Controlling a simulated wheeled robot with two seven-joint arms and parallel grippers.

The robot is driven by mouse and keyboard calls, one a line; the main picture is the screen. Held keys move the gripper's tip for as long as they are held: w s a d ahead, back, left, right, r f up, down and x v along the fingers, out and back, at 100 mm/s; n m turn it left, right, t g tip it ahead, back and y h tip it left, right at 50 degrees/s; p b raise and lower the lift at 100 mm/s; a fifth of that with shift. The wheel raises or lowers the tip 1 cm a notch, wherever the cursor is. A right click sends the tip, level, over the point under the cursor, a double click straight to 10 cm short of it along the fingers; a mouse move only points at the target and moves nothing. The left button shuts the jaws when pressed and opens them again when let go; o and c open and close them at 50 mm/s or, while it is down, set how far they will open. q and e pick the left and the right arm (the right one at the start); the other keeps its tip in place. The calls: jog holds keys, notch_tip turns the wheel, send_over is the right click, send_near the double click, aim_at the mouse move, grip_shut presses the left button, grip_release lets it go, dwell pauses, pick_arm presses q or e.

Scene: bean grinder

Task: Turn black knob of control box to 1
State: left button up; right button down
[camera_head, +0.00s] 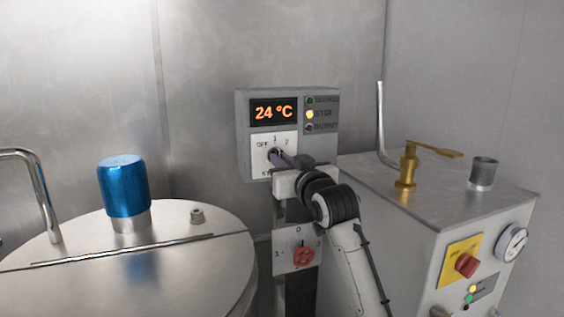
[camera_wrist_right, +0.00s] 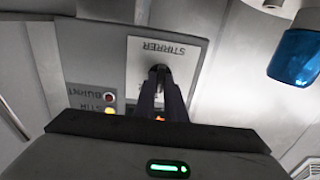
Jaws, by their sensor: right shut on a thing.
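The control box (camera_head: 242,130) is a grey box on the back wall with an orange 24 °C display. Below the display is a white dial plate (camera_head: 262,139) marked OFF, 1 and 2. The black knob (camera_wrist_right: 158,70) sits on this plate and is mostly hidden by my fingers. My right gripper (camera_head: 277,157) reaches up from the lower right and is shut on the knob. In the right wrist view my two dark fingers (camera_wrist_right: 161,92) close together at the knob, and the plate reads STIRRER upside down. The knob's exact pointing direction cannot be told. My left gripper is not in view.
A lower plate has a red knob (camera_head: 303,254). A steel drum (camera_head: 190,245) with a blue-capped part (camera_head: 124,187) stands at left. A steel cabinet (camera_head: 435,205) with a brass lever (camera_head: 407,170) and red knob stands at right. The yellow lamp (camera_head: 310,114) is lit.

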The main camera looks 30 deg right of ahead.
jog(key=shift+f, duration=0.1)
jog(key=c, duration=1.8)
grip_release()
jog(key=shift+s, duration=0.1)
jog(key=b+v, duration=0.1)
jog(key=v, duration=0.9)
jog(key=shift+s+b, duration=0.1)
jog(key=shift+b, duration=0.2)
